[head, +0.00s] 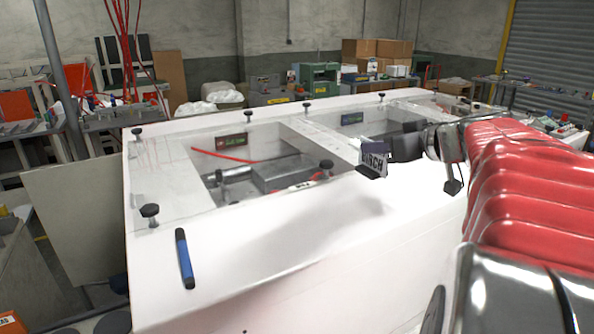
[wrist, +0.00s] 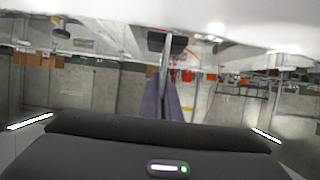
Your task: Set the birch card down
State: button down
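My gripper appears shut on the card. In the wrist view, a thin upright piece with purplish sides (wrist: 162,98) shows in the middle, beyond the dark gripper body. The card is over the white worktop (head: 330,215); I cannot tell whether its lower edge touches it. The fingertips are small and partly hidden.
A blue marker (head: 185,258) lies on the worktop at the left front. Clear-covered recesses with black knobs (head: 150,211) are behind, with dark labelled cards (head: 231,142) standing there. The front middle of the worktop is clear. Cluttered benches (head: 110,112) stand further back.

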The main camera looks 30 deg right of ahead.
aim_at(381, 174)
jog(key=shift+f, duration=1.45)
jog(key=shift+f, duration=1.9)
jog(key=c, duration=2)
grip_release()
jog(key=shift+f, duration=0.1)
jog(key=v, duration=1.2)
jog(key=shift+r, duration=0.2)
